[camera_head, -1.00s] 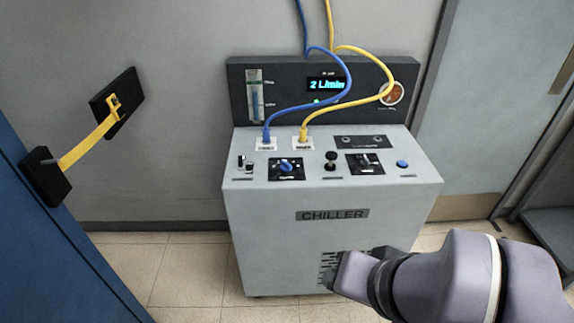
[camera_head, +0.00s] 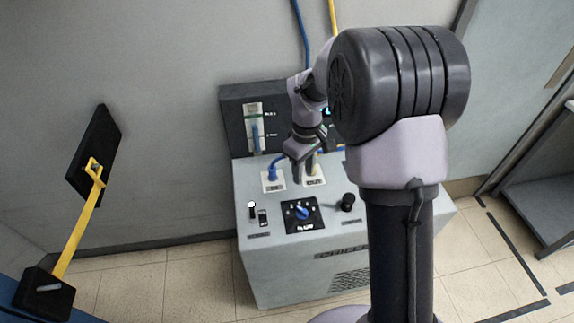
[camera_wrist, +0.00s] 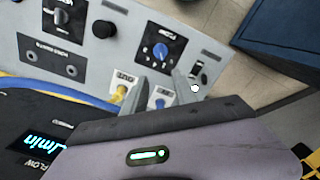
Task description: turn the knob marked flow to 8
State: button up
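The chiller's top panel (camera_head: 277,238) carries a blue knob (camera_head: 302,213) on a square black dial plate; the same knob shows in the wrist view (camera_wrist: 160,51). My gripper (camera_head: 296,167) is above the panel, behind the blue knob and near the hose ports. In the wrist view my two fingers (camera_wrist: 158,86) are apart with nothing between them, short of the blue knob. The flow display (camera_wrist: 40,142) is only partly visible.
Blue hose (camera_wrist: 62,92) and yellow hose (camera_head: 334,18) run to ports beside my gripper. A black knob (camera_head: 348,202), small switches (camera_head: 257,214) and the upright back panel (camera_head: 232,118) are close by. My arm hides the chiller's right side.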

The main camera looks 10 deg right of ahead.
jog(key=b, duration=0.2)
send_over(302, 210)
notch_tip(302, 210, down, 5)
notch_tip(302, 210, down, 12)
jog(key=b, duration=0.3)
jog(key=shift+d+r, duration=0.1)
jog(key=shift+c, duration=0.4)
grip_shut()
